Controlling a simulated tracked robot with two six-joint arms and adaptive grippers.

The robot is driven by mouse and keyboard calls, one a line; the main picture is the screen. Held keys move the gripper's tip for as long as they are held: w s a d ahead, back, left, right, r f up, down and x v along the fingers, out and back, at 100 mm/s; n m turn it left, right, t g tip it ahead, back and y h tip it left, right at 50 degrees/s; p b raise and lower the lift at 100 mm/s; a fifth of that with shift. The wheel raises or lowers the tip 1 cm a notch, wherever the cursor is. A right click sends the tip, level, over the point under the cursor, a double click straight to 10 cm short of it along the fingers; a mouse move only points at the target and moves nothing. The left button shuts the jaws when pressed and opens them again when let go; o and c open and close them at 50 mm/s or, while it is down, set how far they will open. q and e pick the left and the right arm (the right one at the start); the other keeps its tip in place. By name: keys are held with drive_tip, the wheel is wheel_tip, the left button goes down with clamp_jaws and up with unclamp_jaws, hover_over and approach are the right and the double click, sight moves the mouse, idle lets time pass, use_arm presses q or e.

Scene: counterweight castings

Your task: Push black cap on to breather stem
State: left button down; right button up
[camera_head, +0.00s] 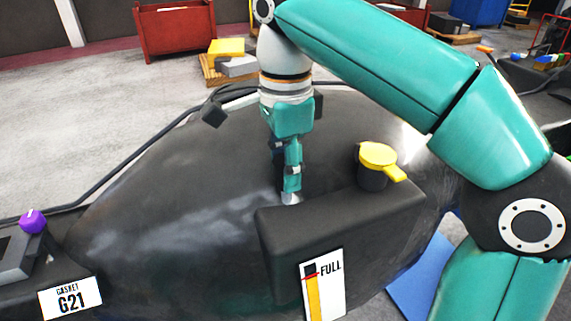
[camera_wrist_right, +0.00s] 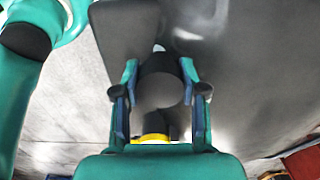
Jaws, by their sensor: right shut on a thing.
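My right gripper (camera_head: 291,188) points down over the dark casting, just behind the raised block with the FULL gauge. In the right wrist view its two fingers (camera_wrist_right: 159,88) are closed around a black, round thing, which I take to be the black cap (camera_wrist_right: 158,65). In the head view the cap is hidden by the fingers. A small pale piece, perhaps the breather stem (camera_head: 290,198), shows at the fingertips; a pale tip (camera_wrist_right: 158,48) also shows past the cap in the wrist view. I cannot tell whether cap and stem touch. My left gripper is not in view.
A black cable runs along the left. A red bin (camera_head: 175,32) stands behind.

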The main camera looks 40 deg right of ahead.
drive_tip(key=shift+f+b, duration=0.85)
drive_tip(key=shift+f, duration=0.35)
drive_tip(key=o, duration=1)
drive_tip(key=shift+o, duration=0.2)
drive_tip(key=shift+r+p, duration=0.65)
drive_tip(key=shift+r, duration=0.15)
drive_tip(key=shift+r+p, duration=0.7)
drive_tip(key=shift+r, duration=0.25)
drive_tip(key=shift+f+b, duration=0.2)
drive_tip(key=shift+b, duration=0.25)
drive_tip(key=shift+r, duration=0.3)
wheel_tip(320, 180, up, 6)
drive_tip(key=p, duration=0.4)
drive_tip(key=shift+f, duration=0.15)
